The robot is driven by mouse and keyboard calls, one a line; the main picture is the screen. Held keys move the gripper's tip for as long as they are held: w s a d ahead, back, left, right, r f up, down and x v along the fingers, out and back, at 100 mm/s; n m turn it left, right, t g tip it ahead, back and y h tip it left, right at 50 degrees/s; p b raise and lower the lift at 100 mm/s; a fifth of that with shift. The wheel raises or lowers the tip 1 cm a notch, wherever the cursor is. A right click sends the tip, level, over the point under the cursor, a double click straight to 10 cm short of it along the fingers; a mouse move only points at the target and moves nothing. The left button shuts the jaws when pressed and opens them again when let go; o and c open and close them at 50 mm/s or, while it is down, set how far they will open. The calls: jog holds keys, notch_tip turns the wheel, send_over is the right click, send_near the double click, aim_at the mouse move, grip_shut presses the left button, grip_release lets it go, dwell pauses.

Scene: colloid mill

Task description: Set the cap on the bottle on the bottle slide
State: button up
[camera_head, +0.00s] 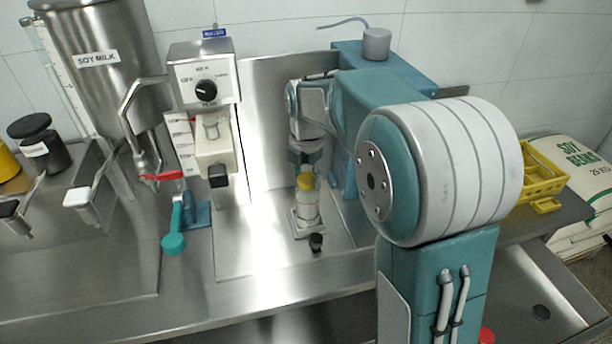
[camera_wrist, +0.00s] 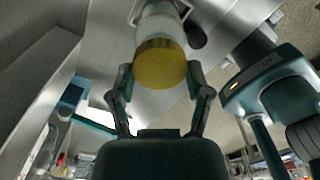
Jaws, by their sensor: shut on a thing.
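My gripper (camera_head: 306,172) points down over the bottle slide and is shut on the yellow cap (camera_head: 305,182). The cap also shows large between the fingers in the wrist view (camera_wrist: 160,64). The pale bottle (camera_head: 307,207) stands upright on the bottle slide (camera_head: 299,229), directly under the cap. In the wrist view the bottle (camera_wrist: 160,22) lines up behind the cap. The cap looks to be at the bottle's mouth, but I cannot tell whether it is fully seated. The cap hides the mouth.
A dispenser with a dial (camera_head: 206,90) and a soy milk tank (camera_head: 95,60) stand to the left. A teal-handled tool (camera_head: 173,243) is on the counter. A yellow crate (camera_head: 540,178) is at the right. The counter in front of the slide is clear.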

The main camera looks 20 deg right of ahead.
jog(key=shift+f, duration=0.5)
dwell(0.8)
jog(key=o, duration=0.7)
jog(key=shift+r, duration=0.15)
jog(key=shift+r, duration=3.3)
